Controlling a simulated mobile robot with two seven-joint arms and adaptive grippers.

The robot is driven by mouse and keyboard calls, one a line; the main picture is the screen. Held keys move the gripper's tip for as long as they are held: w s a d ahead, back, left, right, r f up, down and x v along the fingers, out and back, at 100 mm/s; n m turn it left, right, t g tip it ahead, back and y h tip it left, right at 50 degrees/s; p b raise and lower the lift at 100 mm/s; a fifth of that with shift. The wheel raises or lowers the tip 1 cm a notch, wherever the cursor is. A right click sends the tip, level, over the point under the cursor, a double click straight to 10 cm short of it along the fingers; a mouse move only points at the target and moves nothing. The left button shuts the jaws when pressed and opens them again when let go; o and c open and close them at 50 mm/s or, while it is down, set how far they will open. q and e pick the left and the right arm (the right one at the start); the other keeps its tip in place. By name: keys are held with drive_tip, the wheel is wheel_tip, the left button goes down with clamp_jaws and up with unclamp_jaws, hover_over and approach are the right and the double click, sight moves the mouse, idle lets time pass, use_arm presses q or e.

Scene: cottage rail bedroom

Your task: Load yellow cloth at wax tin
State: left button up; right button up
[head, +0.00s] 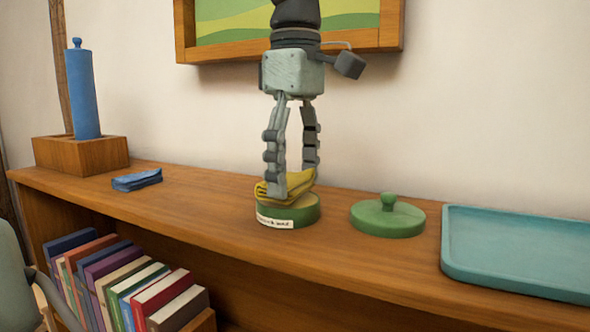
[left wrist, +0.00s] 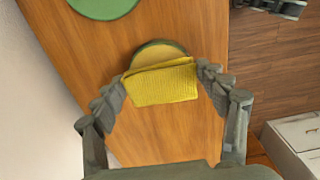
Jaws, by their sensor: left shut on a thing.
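The folded yellow cloth (head: 285,188) is between the fingers of my left gripper (head: 293,180), which comes down from above and is shut on it. The cloth is low over the round green wax tin (head: 290,218), with its left end by the rim; I cannot tell if it touches the wax. The tin is open, with pale wax and a white label. In the left wrist view the cloth (left wrist: 162,85) covers the near part of the tin (left wrist: 157,50). A dark grey part at the top right there may be my right gripper (left wrist: 272,6), cut off by the edge.
A green knobbed lid (head: 388,217) lies right of the tin, then a teal tray (head: 520,250). A folded blue cloth (head: 137,180) and a blue cylinder (head: 82,95) in a wooden holder (head: 80,154) stand left. Books (head: 125,285) fill the shelf below.

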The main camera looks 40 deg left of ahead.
use_arm(q)
drive_tip(key=shift+f, duration=0.35)
drive_tip(key=shift+f, duration=0.1)
idle(1.6)
